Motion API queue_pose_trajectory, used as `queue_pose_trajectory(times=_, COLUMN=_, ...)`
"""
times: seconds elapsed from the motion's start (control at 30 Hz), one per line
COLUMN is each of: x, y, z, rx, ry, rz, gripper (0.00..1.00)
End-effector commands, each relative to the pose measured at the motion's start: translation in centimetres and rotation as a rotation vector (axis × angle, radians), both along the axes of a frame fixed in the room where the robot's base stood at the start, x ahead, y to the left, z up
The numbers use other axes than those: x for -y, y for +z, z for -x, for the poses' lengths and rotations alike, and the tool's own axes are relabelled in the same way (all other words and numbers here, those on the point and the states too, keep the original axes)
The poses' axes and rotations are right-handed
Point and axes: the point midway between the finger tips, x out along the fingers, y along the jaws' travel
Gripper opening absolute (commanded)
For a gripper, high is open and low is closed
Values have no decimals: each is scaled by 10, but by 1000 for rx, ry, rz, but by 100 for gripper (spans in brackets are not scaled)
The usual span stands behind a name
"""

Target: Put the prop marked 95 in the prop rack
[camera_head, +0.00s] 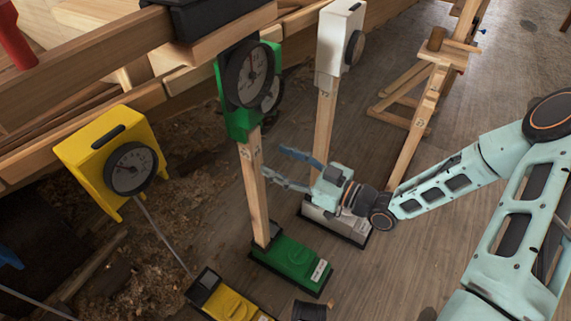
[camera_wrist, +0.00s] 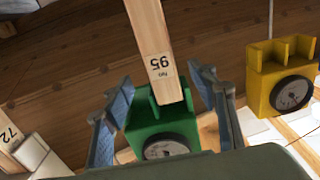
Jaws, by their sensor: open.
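The prop marked 95 (camera_head: 255,200) stands upright, with a wooden post, a green dial head at the top and a green foot on the floor. Its 95 label shows upside down on the post (camera_wrist: 160,65) in the wrist view, with the green head (camera_wrist: 160,128) below it. My gripper (camera_head: 274,164) is open at the post, below the head. In the wrist view my fingers (camera_wrist: 165,82) stand on either side of the post, with gaps showing. Whether they reach past it is unclear. I cannot pick out the prop rack in either view.
A white-headed prop marked 72 (camera_head: 325,120) stands close behind, right of prop 95. A yellow dial head (camera_head: 110,160) is at left, with a yellow foot (camera_head: 228,302) at the bottom. Hull planks cross the upper left.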

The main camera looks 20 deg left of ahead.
Motion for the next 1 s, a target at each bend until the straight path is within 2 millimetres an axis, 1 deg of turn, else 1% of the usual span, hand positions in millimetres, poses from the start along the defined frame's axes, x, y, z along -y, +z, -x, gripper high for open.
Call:
queue_pose_trajectory(times=0.1, x=-22, y=-2, z=-5, rx=0, ry=5, rz=1, gripper=53)
queue_pose_trajectory(times=0.3, x=-56, y=-3, z=-15, rx=-2, ry=3, rz=2, gripper=53)
queue_pose_trajectory(times=0.4, x=-70, y=-3, z=-19, rx=-2, ry=2, rz=3, gripper=53)
queue_pose_trajectory(times=0.5, x=-79, y=-2, z=-23, rx=-2, ry=1, rz=4, gripper=53)
queue_pose_trajectory(times=0.67, x=-87, y=-1, z=-25, rx=-2, ry=1, rz=4, gripper=53)
queue_pose_trajectory(times=0.9, x=-87, y=-1, z=-25, rx=-3, ry=1, rz=3, gripper=53)
queue_pose_trajectory(times=0.93, x=-87, y=-1, z=-25, rx=-3, ry=1, rz=3, gripper=52)
queue_pose_trajectory(times=1.0, x=-87, y=-1, z=-25, rx=-3, ry=0, rz=3, gripper=44)
